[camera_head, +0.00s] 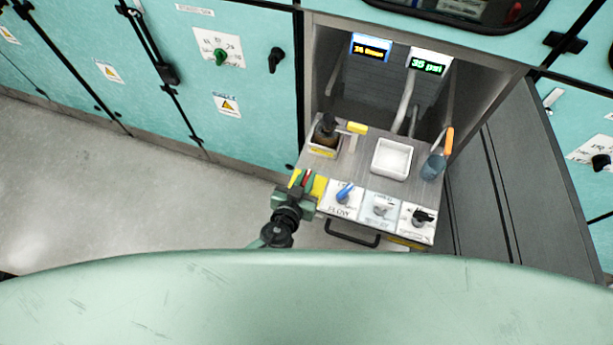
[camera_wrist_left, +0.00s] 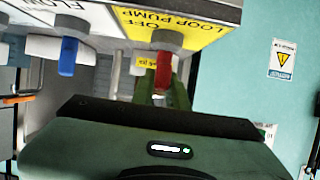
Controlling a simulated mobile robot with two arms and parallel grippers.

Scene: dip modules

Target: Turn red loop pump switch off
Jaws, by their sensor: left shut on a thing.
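The red loop pump switch (camera_head: 307,178) sits on a yellow plate (camera_head: 319,188) at the left front of the panel shelf. In the left wrist view, the red switch handle (camera_wrist_left: 162,72) stands out from the yellow plate (camera_wrist_left: 150,28), lettered "LOOP PUMP" and "OFF". My left gripper (camera_head: 300,184) is at the switch, with its green fingers shut on the red handle. The fingers (camera_wrist_left: 164,92) also show in the left wrist view, and the gripper body hides their lower part. My right gripper is in neither view.
A blue flow switch (camera_head: 345,191), a white switch (camera_head: 382,209) and a black switch (camera_head: 422,216) line the shelf front. Behind are a white tray (camera_head: 392,158) and two displays (camera_head: 430,65). A black handle (camera_head: 352,236) hangs below. Open floor lies left.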

